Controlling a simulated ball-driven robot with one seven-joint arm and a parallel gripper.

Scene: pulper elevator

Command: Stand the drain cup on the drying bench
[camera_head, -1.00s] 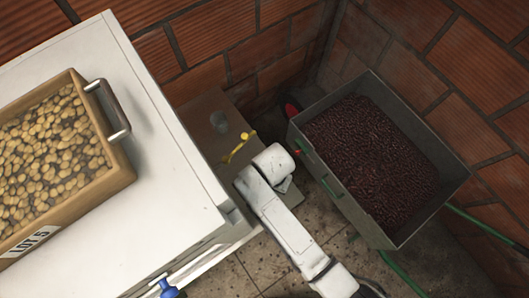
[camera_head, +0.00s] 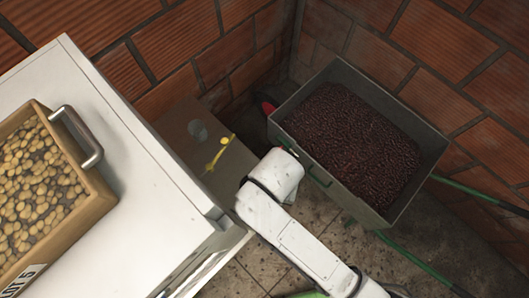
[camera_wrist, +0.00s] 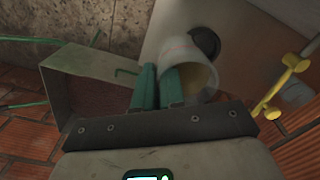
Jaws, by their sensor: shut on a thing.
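In the wrist view my gripper (camera_wrist: 158,88), with green fingers, is shut on a pale, slightly see-through cup (camera_wrist: 178,50), which I take for the drain cup. One finger is outside the cup's wall and the other is at its open mouth. The cup lies tilted in the picture, in front of a grey panel.
A wooden tray of pale beans (camera_head: 95,200) with a metal handle sits on the white top. A metal hopper of dark red beans (camera_head: 425,165) stands right. A grey surface (camera_head: 180,125) with a yellow fitting (camera_head: 217,153) lies between, at the brick wall. The front of the white top is bare.

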